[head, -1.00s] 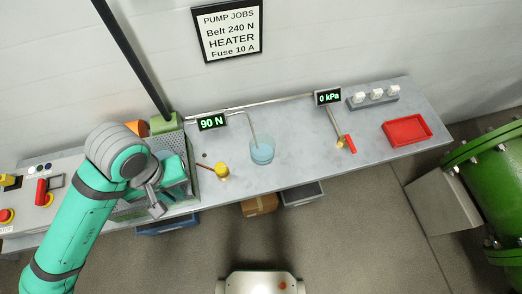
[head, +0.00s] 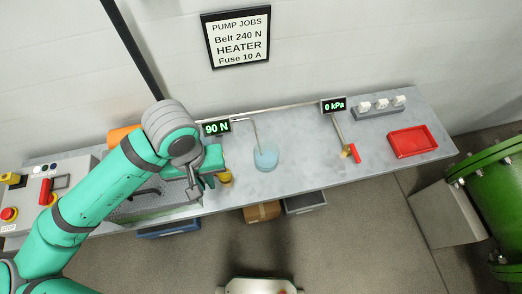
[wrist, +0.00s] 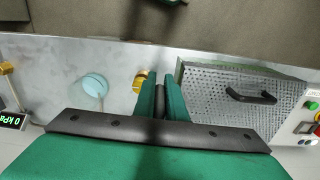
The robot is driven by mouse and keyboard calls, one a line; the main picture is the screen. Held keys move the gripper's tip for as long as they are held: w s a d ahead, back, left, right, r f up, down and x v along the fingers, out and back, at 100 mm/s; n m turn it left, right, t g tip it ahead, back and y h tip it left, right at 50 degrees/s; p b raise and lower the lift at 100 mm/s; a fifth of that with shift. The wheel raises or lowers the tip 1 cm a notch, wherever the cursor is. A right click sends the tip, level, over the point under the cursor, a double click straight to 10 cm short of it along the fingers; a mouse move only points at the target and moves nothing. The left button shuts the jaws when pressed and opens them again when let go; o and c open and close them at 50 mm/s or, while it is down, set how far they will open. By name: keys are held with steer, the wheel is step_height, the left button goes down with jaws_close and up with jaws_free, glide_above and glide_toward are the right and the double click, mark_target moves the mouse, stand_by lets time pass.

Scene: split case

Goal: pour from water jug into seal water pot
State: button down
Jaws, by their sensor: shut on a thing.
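A small brass-yellow vessel, apparently the water jug (head: 226,179), stands on the bench just right of my gripper (head: 205,182). It also shows in the wrist view (wrist: 140,80), partly hidden by a finger. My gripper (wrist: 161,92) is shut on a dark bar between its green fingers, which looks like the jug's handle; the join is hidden. A light-blue round vessel, apparently the seal water pot (head: 266,158), stands on the bench farther right, with a bent thin pipe at it. It also shows in the wrist view (wrist: 93,85). The jug looks upright and apart from the pot.
The perforated metal case (head: 150,205) with a black handle lies left of my gripper. A 90 N display (head: 216,128) stands behind. A 0 kPa display (head: 333,106), a red-handled lever (head: 354,153) and a red tray (head: 413,142) are right. Bench between pot and lever is clear.

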steer(key=w+d+f+n, duration=0.1)
steer(key=d+f+n, duration=0.1)
steer(key=d, duration=1.2)
steer(key=w+d+f+n, duration=0.1)
steer(key=d+f, duration=0.1)
steer(key=d, duration=1.2)
steer(key=s+d+f+n, duration=0.1)
steer(key=d+f+n, duration=0.3)
steer(key=f, duration=0.3)
steer(key=shift+d+f+n, duration=0.3)
steer(key=shift+f+n, duration=0.05)
steer(key=shift+n, duration=0.15)
steer(key=shift+w+r, duration=0.1)
steer(key=w+a+r+g+h, duration=0.2)
steer(key=a+r+g+h, duration=0.1)
steer(key=r+h, duration=0.3)
steer(key=shift+w+a+r+g, duration=0.4)
steer(key=shift+r+g, duration=0.5)
steer(key=shift+r, duration=0.2)
